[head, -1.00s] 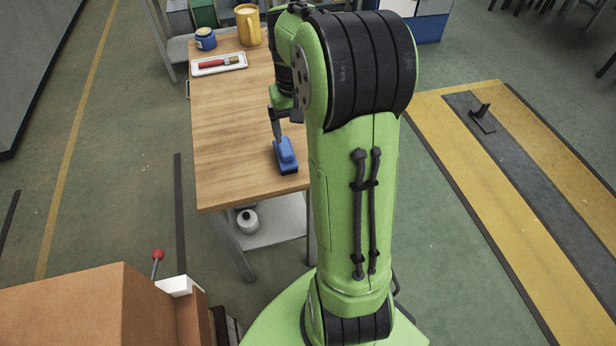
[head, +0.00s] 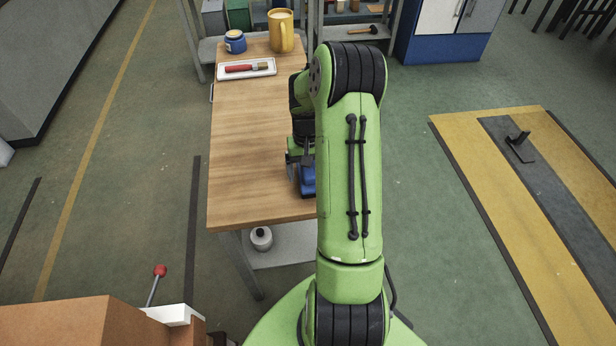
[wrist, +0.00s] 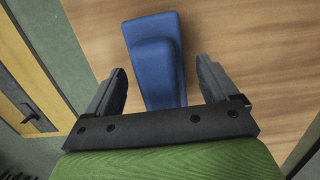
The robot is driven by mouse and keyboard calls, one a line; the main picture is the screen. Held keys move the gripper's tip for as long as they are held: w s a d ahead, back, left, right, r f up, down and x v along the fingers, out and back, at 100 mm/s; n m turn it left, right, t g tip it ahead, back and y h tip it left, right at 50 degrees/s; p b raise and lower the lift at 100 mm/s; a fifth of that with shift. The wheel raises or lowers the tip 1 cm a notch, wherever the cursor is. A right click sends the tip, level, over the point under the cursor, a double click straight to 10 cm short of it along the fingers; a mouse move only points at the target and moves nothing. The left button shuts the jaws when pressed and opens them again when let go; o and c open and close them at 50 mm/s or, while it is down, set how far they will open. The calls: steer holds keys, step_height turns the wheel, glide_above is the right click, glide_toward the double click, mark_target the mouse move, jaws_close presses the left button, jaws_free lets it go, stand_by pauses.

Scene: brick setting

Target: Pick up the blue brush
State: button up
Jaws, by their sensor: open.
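The blue brush (head: 308,182) lies on the wooden table (head: 240,130) near its front right edge; in the head view my arm partly hides it. In the wrist view the blue brush (wrist: 156,60) shows as a blue block with a raised middle part, its near end between my two fingers. My gripper (wrist: 162,80) is open, with one finger on each side of the brush and gaps visible on both sides. In the head view my gripper (head: 299,168) is at the brush, partly hidden by my arm. I cannot tell its exact height above the table.
A white tray (head: 223,73) holding a red-handled paintbrush (head: 246,68) lies at the table's far end. The middle and left of the table are clear.

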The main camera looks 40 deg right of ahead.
steer(key=shift+f, duration=0.9)
steer(key=shift+r, duration=0.1)
steer(key=c, duration=1.2)
steer(key=shift+o, duration=0.2)
step_height(320, 180, up, 10)
steer(key=shift+r+p, duration=0.1)
steer(key=shift+p, duration=1.05)
steer(key=o, duration=0.5)
steer(key=shift+c, duration=1.3)
steer(key=shift+s, duration=0.1)
